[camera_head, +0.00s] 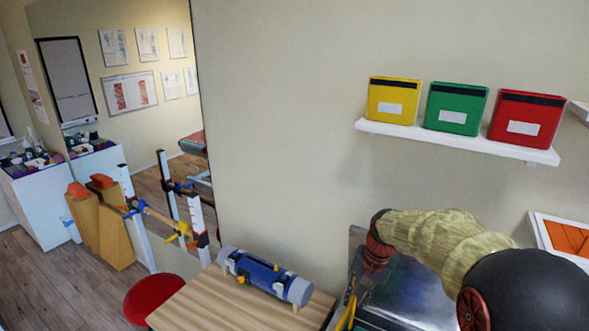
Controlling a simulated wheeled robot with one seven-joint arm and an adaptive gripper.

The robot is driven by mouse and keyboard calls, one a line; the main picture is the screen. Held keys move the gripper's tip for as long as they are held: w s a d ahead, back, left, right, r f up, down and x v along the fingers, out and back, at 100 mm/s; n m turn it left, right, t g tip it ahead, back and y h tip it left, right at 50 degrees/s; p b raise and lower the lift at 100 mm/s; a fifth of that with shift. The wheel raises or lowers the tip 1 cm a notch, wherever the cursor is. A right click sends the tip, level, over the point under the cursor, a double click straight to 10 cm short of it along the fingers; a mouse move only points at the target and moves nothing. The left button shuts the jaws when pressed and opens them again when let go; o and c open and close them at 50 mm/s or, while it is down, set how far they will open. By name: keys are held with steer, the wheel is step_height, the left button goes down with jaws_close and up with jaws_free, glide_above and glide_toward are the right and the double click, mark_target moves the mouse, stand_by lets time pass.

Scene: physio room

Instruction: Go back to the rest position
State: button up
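My arm comes in from the lower right, with a black rounded joint and a yellowish sleeve. My gripper (352,300) points down near the bottom edge, just right of the wooden table. Part of a yellow finger shows, but the fingertips are cut off or hidden. I cannot tell whether it is open or shut, or whether it holds anything.
A blue and grey roller-shaped device (262,274) lies on the wooden table (205,306), by a red stool (152,298). A white wall shelf (455,141) bears yellow (393,101), green (456,108) and red (525,119) boxes. A dark shiny surface (410,292) lies beneath my arm.

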steer(key=s+r+n+t+b, duration=0.1)
steer(key=s+r+n+b, duration=0.1)
steer(key=s, duration=0.7)
steer(key=s+r+n+t+h+b, duration=0.1)
steer(key=s+r+n+t+b, duration=0.1)
steer(key=s, duration=0.8)
steer(key=s+a+r+n+t+b, duration=0.1)
steer(key=s+b, duration=0.3)
steer(key=s, duration=0.5)
steer(key=shift+s+r+n+t+h+b, duration=0.3)
steer(key=shift+s+r+n, duration=0.05)
steer(key=shift+r+n, duration=0.05)
steer(key=shift+a, duration=0.1)
